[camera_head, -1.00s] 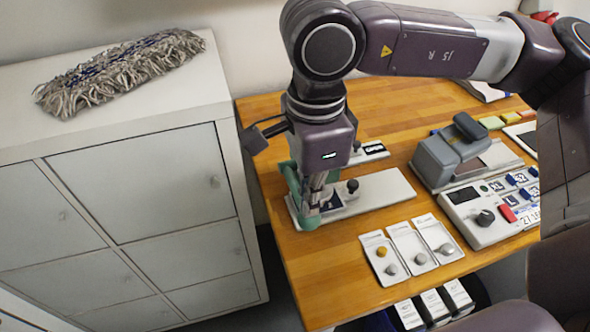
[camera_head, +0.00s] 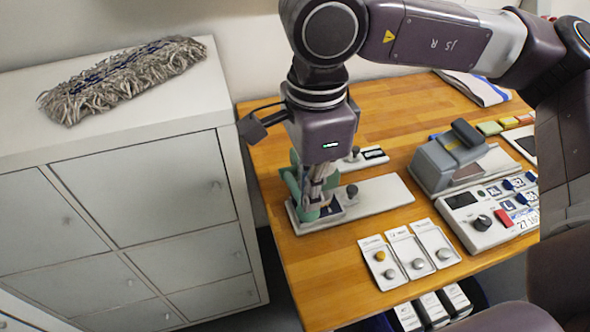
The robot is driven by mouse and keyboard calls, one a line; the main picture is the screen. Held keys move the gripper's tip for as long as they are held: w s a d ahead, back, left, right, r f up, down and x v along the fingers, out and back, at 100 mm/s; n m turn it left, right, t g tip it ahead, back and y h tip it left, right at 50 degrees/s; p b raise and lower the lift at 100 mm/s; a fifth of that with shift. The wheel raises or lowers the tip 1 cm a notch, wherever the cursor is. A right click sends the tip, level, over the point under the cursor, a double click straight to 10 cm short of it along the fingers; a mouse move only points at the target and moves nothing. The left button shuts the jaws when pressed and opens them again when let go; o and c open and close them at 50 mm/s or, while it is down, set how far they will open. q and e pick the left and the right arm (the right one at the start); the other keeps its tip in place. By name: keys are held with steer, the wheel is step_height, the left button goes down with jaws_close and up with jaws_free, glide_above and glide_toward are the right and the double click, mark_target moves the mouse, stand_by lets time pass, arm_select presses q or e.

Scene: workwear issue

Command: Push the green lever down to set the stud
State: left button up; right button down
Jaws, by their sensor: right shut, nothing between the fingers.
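The teal-green press with its lever (camera_head: 289,181) stands at the left end of a pale base plate (camera_head: 383,194) on the wooden table. My right gripper (camera_head: 314,208) points down over the press, its fingers shut and empty, close to the green parts. My wrist and fingers hide much of the lever, so I cannot tell its exact angle or whether the fingertips touch it. The stud and the work under the press are hidden too. My left gripper is not in view.
A black knob (camera_head: 352,191) stands on the plate just right of my fingers. Three small trays with studs (camera_head: 409,237) lie in front. A grey device (camera_head: 434,164) and a control panel (camera_head: 480,235) are at right. A white cabinet (camera_head: 140,190) stands left.

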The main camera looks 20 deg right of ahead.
step_height(320, 180, up, 10)
steer(key=p, duration=0.4)
steer(key=shift+f+p, duration=0.25)
steer(key=shift+p, duration=0.1)
stand_by(0.4)
stand_by(0.3)
